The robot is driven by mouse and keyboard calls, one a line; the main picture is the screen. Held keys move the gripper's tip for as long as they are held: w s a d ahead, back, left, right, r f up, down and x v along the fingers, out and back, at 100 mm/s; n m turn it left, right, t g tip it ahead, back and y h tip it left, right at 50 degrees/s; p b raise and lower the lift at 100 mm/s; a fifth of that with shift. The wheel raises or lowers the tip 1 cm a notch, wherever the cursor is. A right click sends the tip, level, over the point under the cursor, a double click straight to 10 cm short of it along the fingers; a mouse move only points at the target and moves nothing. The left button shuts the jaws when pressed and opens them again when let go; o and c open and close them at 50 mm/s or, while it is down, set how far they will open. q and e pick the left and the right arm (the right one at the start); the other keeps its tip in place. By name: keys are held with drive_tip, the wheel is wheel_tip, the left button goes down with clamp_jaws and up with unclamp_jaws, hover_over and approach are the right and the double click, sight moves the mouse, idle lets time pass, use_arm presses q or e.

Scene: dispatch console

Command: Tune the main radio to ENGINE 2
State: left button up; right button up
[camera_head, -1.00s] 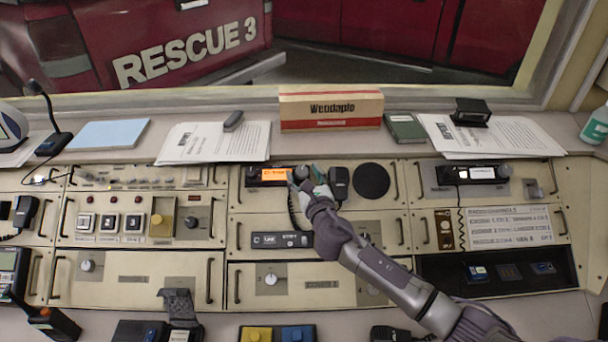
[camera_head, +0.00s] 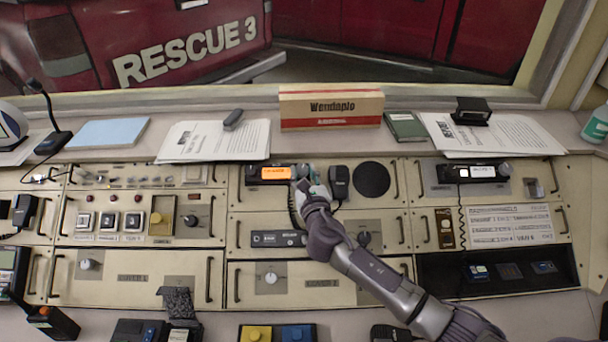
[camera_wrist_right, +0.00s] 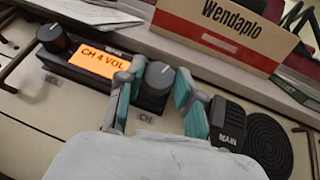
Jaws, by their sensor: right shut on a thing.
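The main radio shows in the head view with its lit orange display (camera_head: 270,173). In the right wrist view the display (camera_wrist_right: 98,62) reads "CH 4 VOL", with the rest cut off or too small. A dark knob (camera_wrist_right: 53,38) is at its left end. A grey-topped knob (camera_wrist_right: 157,78), with "CH" on the panel below it, is at its right end. My right gripper (camera_wrist_right: 158,88) has its teal-padded fingers on both sides of this knob and is shut on it. In the head view my right gripper (camera_head: 308,180) partly covers that end of the radio. My left gripper is not in view.
A handset marked MAIN (camera_wrist_right: 227,122) hangs close to the right of my fingers, beside a round speaker (camera_wrist_right: 268,146). A second radio (camera_head: 482,172) with a white display is farther right. A channel placard (camera_head: 510,227) below it is too small to read. A Wendaplo box (camera_head: 331,108) stands behind.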

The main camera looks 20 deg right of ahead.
drive_tip(key=m+h, duration=0.1)
drive_tip(key=m+h+b, duration=0.1)
drive_tip(key=m+h, duration=0.1)
drive_tip(key=m+g+h, duration=0.1)
drive_tip(key=shift+a+f+m+h+b, duration=0.2)
drive_tip(key=shift+a+m+h+b, duration=0.1)
drive_tip(key=shift+a, duration=0.05)
drive_tip(key=m+g+h+b, duration=0.1)
drive_tip(key=m+h, duration=0.1)
drive_tip(key=m+g+h, duration=0.1)
drive_tip(key=m+h, duration=0.1)
drive_tip(key=m, duration=0.1)
drive_tip(key=shift+w+a+g+b, duration=0.15)
drive_tip(key=shift+a+g+b, duration=0.05)
drive_tip(key=shift+g+b, duration=0.15)
drive_tip(key=m+g+h+b, duration=0.1)
drive_tip(key=m+g, duration=0.1)
drive_tip(key=m+g+h+b, duration=0.1)
drive_tip(key=m+g+h, duration=0.1)
drive_tip(key=m, duration=0.1)
drive_tip(key=shift+w+a+r, duration=0.15)
drive_tip(key=shift+w, duration=0.05)
drive_tip(key=shift+r+m+g+h+b, duration=0.1)
drive_tip(key=shift+m+g+h+b, duration=0.3)
drive_tip(key=shift+m+g, duration=1)
drive_tip(key=o, duration=1.2)
drive_tip(key=shift+w, duration=0.1)
drive_tip(key=shift+c, duration=0.2)
